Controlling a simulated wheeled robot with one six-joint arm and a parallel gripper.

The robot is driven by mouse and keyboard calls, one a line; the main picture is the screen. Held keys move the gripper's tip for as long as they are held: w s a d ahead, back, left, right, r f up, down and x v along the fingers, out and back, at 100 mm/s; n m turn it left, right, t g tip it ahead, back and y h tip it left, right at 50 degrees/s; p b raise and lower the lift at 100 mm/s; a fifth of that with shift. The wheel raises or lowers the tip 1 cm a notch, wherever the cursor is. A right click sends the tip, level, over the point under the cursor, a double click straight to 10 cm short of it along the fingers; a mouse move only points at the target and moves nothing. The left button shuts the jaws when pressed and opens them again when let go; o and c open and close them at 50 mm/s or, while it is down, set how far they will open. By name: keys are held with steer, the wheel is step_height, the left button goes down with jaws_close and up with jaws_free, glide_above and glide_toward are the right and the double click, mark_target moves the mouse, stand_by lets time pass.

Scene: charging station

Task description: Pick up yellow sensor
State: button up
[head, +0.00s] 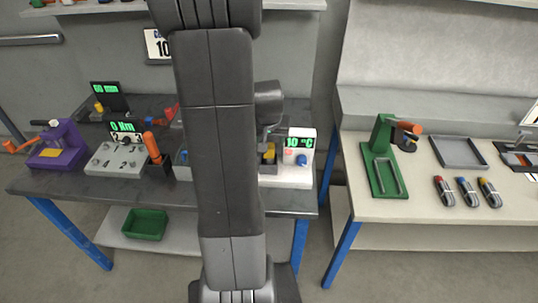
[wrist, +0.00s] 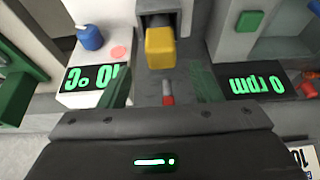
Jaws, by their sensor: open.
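A yellow block (wrist: 160,48), which looks like the yellow sensor, sits at the mouth of a dark slot in a grey holder at the top middle of the wrist view. In the head view a small yellow piece (head: 269,155) shows just right of my arm, left of the 10 °C display. My gripper (wrist: 162,92) is open and empty, with the yellow block ahead of it and apart from it. In the head view my arm hides part of the bench around the block, and the fingertips are hard to make out.
A white unit with a 10 °C display (head: 300,143) and blue knob stands close right of the yellow piece. A small red-tipped part (wrist: 168,94) lies near my gripper. A 0 rpm display (wrist: 255,84) flanks it. A second table (head: 400,206) stands right, across a gap.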

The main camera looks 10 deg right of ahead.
mark_target(269, 157)
steer(key=shift+p+x, duration=0.3)
steer(key=shift+x, duration=2)
steer(key=shift+s+a+f, duration=0.1)
steer(key=shift+a, duration=0.05)
steer(key=c, duration=1.1)
steer(key=shift+c, duration=0.2)
